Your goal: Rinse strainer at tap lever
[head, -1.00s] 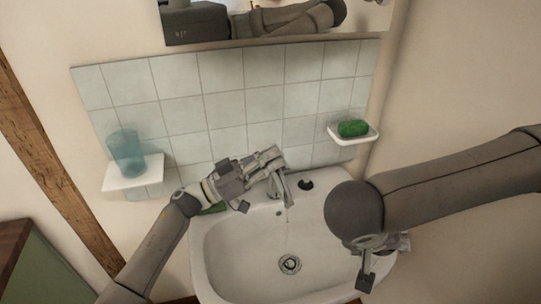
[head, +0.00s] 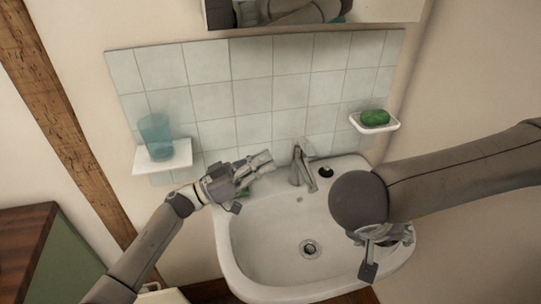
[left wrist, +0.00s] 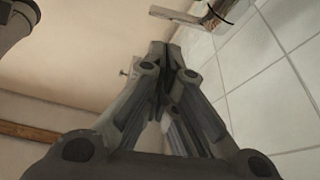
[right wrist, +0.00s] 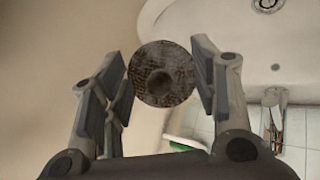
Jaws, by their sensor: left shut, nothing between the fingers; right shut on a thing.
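The tap (head: 303,165) with its lever on top stands at the back of the white basin (head: 240,262). My left gripper (head: 268,160) is shut and empty, left of the tap and apart from it. Its closed fingertips (left wrist: 165,52) also show in the left wrist view. The strainer, a round dark mesh disc (right wrist: 160,74), sits between the fingers of my right gripper (right wrist: 160,85), which is shut on it. In the head view my right arm hides the strainer and most of that gripper over the basin's right side. The tap also shows in the right wrist view (right wrist: 272,118).
The drain (head: 310,249) is at the basin's bottom. A dark round thing (head: 326,172) lies on the rim right of the tap. A blue cup (head: 156,137) stands on the left shelf (head: 178,163). Green soap (head: 375,118) lies in the right dish (head: 362,128). The basin's middle is clear.

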